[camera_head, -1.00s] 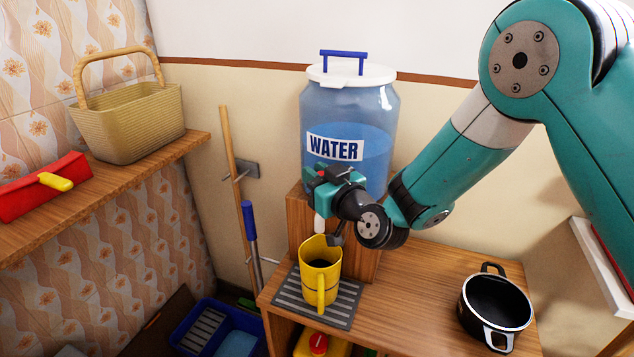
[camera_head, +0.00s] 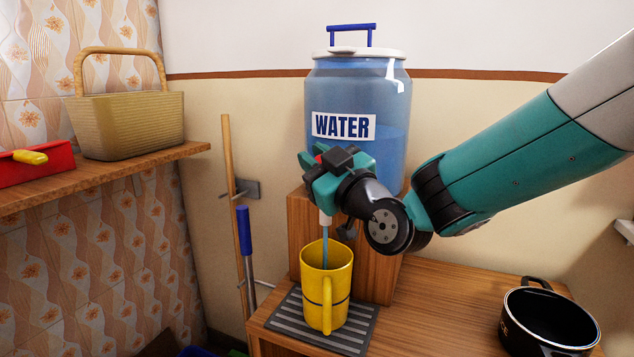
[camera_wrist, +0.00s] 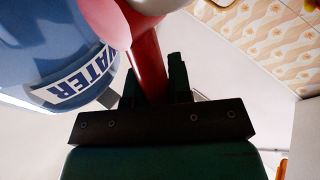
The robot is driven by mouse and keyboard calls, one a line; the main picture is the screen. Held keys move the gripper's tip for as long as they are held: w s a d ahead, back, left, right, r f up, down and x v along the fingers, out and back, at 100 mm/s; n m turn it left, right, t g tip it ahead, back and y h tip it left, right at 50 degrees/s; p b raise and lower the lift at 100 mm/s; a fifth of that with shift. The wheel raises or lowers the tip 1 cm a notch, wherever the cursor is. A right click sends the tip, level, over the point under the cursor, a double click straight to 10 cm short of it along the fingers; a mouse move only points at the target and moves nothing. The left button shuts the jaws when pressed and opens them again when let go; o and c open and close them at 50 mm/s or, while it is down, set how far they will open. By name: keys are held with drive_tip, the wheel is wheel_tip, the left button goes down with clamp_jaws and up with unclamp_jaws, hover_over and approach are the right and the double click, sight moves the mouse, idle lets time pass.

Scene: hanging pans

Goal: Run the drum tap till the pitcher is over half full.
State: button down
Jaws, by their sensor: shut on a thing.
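The clear blue water drum (camera_head: 393,105) labelled WATER stands on a wooden block. Its pale tap spout (camera_head: 325,219) points down, and a thin blue stream (camera_head: 325,250) runs from it into the yellow pitcher (camera_head: 340,282). The pitcher stands upright on a grey slatted mat (camera_head: 362,335), with a dark line around its side; the water level inside is hidden. My gripper (camera_head: 318,166) is at the tap in front of the drum. In the wrist view, my gripper (camera_wrist: 155,80) is shut on the red tap lever (camera_wrist: 148,62), which shows between the fingers.
A black pot (camera_head: 548,325) stands on the counter (camera_head: 450,300) at right, with bare counter between it and the mat. A wicker basket (camera_head: 125,125) and a red item (camera_head: 35,168) are on the left shelf. Long handles (camera_head: 233,185) lean at the wall.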

idle(0.4)
drive_tip(key=c, duration=1)
unclamp_jaws()
drive_tip(key=shift+c, duration=0.2)
drive_tip(key=shift+s+b, duration=0.1)
drive_tip(key=shift+b, duration=0.2)
drive_tip(key=shift+s+d+f, duration=0.2)
drive_tip(key=shift+d, duration=0.05)
drive_tip(key=b+v, duration=1)
drive_tip(key=v, duration=0.6)
drive_tip(key=shift+s+d, duration=0.2)
drive_tip(key=shift+s, duration=0.05)
drive_tip(key=shift+f, duration=0.1)
